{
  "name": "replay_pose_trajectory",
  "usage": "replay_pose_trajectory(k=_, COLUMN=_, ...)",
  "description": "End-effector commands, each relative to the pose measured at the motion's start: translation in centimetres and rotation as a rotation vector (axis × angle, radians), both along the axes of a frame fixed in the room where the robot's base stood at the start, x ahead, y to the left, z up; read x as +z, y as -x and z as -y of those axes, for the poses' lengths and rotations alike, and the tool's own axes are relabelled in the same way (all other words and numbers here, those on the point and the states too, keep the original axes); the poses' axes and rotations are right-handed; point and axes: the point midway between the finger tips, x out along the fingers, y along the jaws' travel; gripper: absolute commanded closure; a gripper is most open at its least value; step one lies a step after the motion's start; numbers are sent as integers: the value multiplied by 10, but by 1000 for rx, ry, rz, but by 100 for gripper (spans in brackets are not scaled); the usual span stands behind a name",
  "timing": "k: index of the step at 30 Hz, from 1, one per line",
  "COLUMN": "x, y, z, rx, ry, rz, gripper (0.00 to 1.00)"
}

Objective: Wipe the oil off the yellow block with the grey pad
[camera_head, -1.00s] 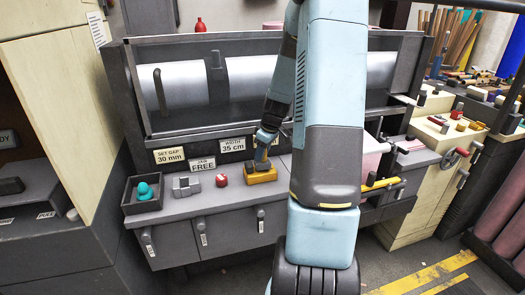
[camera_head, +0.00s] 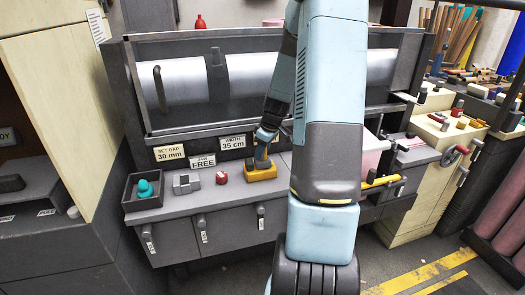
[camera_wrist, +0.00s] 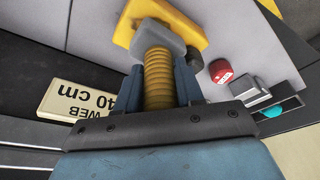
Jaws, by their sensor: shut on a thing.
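The yellow block (camera_head: 262,174) sits on the grey bench top in front of the machine; in the wrist view it shows at the top (camera_wrist: 192,22). My gripper (camera_head: 261,158) is right above the block. In the wrist view my gripper (camera_wrist: 160,82) is shut, its blue fingers on either side of a ribbed yellow grip. The grey pad (camera_wrist: 158,36) is at the far end of this grip, against or just over the block. I cannot tell if they touch. The pad hides part of the block's face, and I cannot make out any oil.
Left of the block stand a red knob-like piece (camera_head: 221,178), a grey metal piece (camera_head: 186,183) and a dark tray (camera_head: 129,204) with teal pieces (camera_head: 145,189). Behind rises the machine with metal rollers (camera_head: 250,76). A yellow bar (camera_head: 381,182) lies right of my arm.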

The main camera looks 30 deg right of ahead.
Motion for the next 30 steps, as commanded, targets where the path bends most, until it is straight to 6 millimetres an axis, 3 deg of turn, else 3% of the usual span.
replay_pose_trajectory(k=14, x=-3, y=0, z=2, rx=-1, ry=1, rz=0, gripper=99)
replay_pose_trajectory(k=30, x=-1, y=7, z=24, rx=-2, ry=0, rz=0, gripper=99)
